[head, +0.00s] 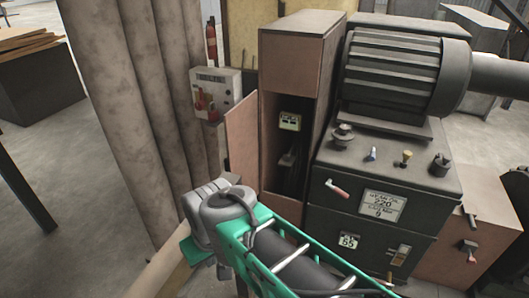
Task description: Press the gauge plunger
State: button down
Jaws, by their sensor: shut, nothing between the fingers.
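I cannot clearly make out a gauge plunger. A small yellow-edged display (290,121) sits inside the open, narrow brown cabinet to the left, above a dark upright piece (288,157). My gripper does not show in this view.
A large ribbed motor (400,75) sits on the dark machine. The brown cabinet's open door (241,128) sticks out left. A grey control box (215,92) with red parts stands beside thick beige columns (140,90). Bare floor (60,230) lies at left.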

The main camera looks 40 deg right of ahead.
aim_at(287, 157)
jog(key=z, duration=0.3)
jog(key=i, duration=0.85)
jog(key=z, duration=0.45)
